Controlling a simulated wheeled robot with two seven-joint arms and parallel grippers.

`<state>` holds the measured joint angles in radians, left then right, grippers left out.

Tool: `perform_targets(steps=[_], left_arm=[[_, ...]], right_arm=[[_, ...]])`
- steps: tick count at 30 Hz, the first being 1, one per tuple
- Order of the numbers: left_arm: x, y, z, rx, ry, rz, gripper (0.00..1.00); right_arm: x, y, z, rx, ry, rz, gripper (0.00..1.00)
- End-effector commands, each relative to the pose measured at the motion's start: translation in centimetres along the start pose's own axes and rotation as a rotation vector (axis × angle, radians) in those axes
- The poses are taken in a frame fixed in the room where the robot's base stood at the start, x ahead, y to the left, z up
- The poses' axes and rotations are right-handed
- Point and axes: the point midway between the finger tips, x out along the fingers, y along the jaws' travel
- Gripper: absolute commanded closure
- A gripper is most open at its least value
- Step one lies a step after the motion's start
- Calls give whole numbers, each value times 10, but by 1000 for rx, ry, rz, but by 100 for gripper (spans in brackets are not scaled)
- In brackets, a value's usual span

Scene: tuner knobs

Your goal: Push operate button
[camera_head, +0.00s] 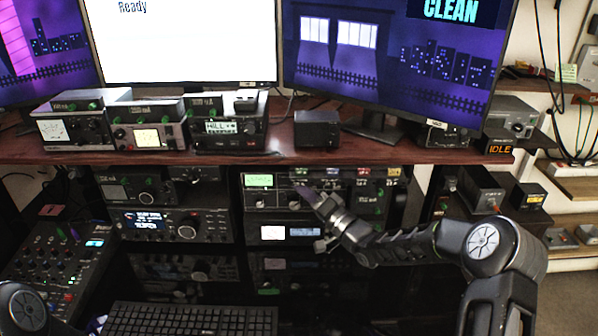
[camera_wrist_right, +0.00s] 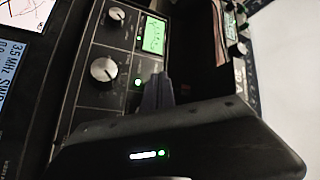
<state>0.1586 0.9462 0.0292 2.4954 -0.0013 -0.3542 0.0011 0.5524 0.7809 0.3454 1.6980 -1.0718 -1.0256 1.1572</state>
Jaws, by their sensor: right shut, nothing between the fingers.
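The tuner (camera_head: 335,181) sits on the shelf below the desk top, with a green-lit display (camera_head: 258,180) at its upper left. The right wrist view shows its display (camera_wrist_right: 153,35), round knobs (camera_wrist_right: 103,68) and a small green-lit button (camera_wrist_right: 138,82). I cannot read a label on this button. My right gripper (camera_head: 303,191) is shut and empty, reaching in from the right to the tuner's front. Its fingertips (camera_wrist_right: 157,90) are close beside the green-lit button; I cannot tell whether they touch the panel. My left gripper is out of view.
The desk top edge (camera_head: 250,158) overhangs the shelf of radios. A second radio (camera_head: 290,233) stands below the tuner. A keyboard (camera_head: 190,320) lies in front and a mixer (camera_head: 55,270) stands at the left. An orange IDLE sign (camera_head: 500,148) is at the right.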

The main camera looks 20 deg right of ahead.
Motion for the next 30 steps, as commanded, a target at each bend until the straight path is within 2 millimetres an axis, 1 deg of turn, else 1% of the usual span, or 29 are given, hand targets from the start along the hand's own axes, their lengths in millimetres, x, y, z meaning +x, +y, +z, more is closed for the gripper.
perform_targets(steps=[20,30], left_arm=[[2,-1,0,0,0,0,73],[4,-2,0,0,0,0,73]], right_arm=[[2,1,-1,1,0,0,100],[-6,-5,4,1,0,0,100]])
